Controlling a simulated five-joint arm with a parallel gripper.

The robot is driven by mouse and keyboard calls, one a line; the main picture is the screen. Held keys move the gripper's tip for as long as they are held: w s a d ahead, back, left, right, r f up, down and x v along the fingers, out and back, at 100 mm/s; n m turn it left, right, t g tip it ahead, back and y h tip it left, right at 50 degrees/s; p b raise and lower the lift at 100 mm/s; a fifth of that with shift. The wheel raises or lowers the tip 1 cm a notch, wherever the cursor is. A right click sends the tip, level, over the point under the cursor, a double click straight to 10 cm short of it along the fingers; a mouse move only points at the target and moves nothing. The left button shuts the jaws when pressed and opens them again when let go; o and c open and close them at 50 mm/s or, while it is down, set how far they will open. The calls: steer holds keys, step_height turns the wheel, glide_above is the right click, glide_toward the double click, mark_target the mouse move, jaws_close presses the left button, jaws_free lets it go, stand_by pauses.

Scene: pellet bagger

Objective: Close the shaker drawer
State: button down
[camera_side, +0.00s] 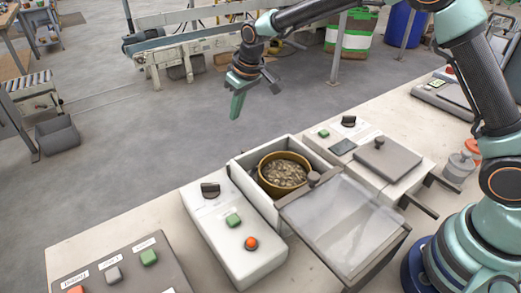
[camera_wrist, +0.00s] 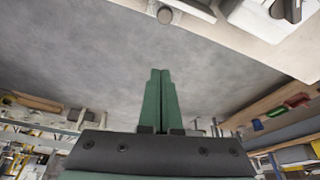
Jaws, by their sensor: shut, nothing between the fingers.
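The shaker drawer (camera_side: 243,163) is a pale box standing open, with a round yellow-brown sieve (camera_side: 263,163) full of greyish pellets in it. My gripper (camera_side: 236,106) has green fingers held together and empty. It hangs in the air beyond the drawer's far side, up and left of it in the side view, touching nothing.
A white control box (camera_side: 232,240) with a black knob, green button and orange-red button stands left of the drawer. A scale-like unit (camera_side: 385,160) with a grey plate stands right. Clear jars (camera_side: 458,168) stand near my arm. Open floor (camera_side: 130,140) lies beyond the bench.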

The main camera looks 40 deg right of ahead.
steer(key=d+x, duration=0.1)
steer(key=x, duration=0.9)
steer(key=shift+s+r, duration=0.1)
steer(key=shift+s, duration=1.9)
steer(key=shift+s, duration=2.55)
